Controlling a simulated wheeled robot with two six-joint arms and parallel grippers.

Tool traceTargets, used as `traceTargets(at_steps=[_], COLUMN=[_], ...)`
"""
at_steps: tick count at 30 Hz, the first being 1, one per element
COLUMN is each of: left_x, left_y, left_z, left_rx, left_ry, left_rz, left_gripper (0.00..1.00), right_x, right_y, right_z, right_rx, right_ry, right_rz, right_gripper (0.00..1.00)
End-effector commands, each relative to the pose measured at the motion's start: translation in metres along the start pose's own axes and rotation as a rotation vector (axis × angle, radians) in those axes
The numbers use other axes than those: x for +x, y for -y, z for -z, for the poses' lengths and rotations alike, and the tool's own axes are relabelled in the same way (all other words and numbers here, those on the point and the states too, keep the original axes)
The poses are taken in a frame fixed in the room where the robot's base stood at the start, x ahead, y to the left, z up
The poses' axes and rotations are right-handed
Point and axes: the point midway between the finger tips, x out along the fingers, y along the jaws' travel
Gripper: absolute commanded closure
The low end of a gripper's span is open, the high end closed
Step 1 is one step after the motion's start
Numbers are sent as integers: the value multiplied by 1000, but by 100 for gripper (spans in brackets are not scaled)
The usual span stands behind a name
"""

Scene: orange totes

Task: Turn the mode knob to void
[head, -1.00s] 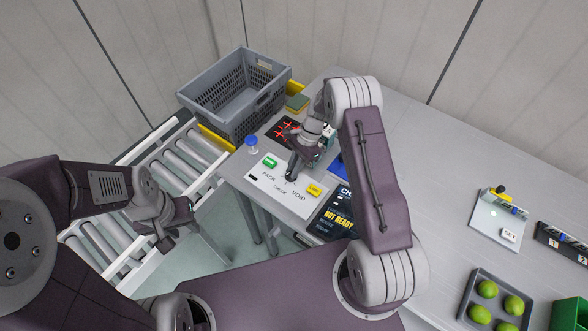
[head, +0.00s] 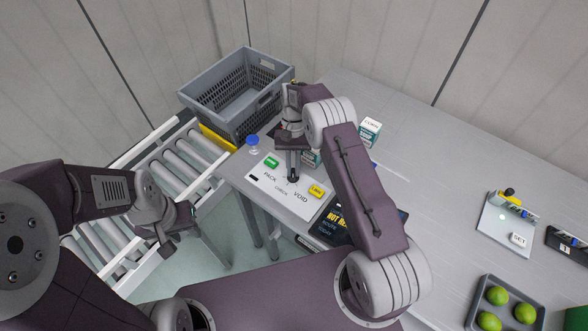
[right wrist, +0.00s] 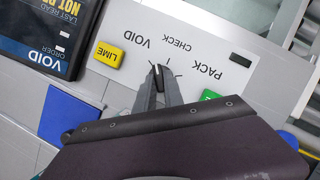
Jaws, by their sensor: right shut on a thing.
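The mode knob (right wrist: 158,77) is a small dark knob on a white panel (right wrist: 135,75) marked PACK, CHECK and VOID. My right gripper (right wrist: 158,84) is shut on it, with a finger on each side. In the right wrist view the fingers reach the knob from below, and its pointer is too small and covered to read surely. In the head view the right gripper (head: 293,178) points down at the panel, hiding the knob. My left gripper (head: 178,236) hangs by the roller conveyor, away from the panel; its jaw gap is unclear.
A green button (head: 271,162) and yellow LIME button (head: 316,191) flank the knob. A dark display (right wrist: 45,30) shows VOID by ORDER. A blue-capped jar (head: 253,144), grey crate (head: 220,90), carton (head: 369,132) and lime tray (head: 477,290) stand around.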

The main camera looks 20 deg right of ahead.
Motion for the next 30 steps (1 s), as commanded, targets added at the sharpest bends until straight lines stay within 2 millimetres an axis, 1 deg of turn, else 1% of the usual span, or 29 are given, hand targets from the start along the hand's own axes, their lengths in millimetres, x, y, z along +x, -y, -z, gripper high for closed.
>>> traceTargets(at_steps=[6,15,21,30], left_x=[3,4,5,5], left_y=[0,0,0,0], left_z=[0,0,0,0], left_rx=[0,0,0,0], left_ry=[0,0,0,0], left_rz=[0,0,0,0], left_gripper=[64,64,64,64], right_x=[-1,-1,-1,-1], right_y=[3,4,4,5], right_z=[0,0,0,0], right_rx=[-163,-319,-373,-395], right_ry=[-4,-3,-4,-4], right_rz=[-67,-131,-154,-163], right_gripper=[100,100,100,100])
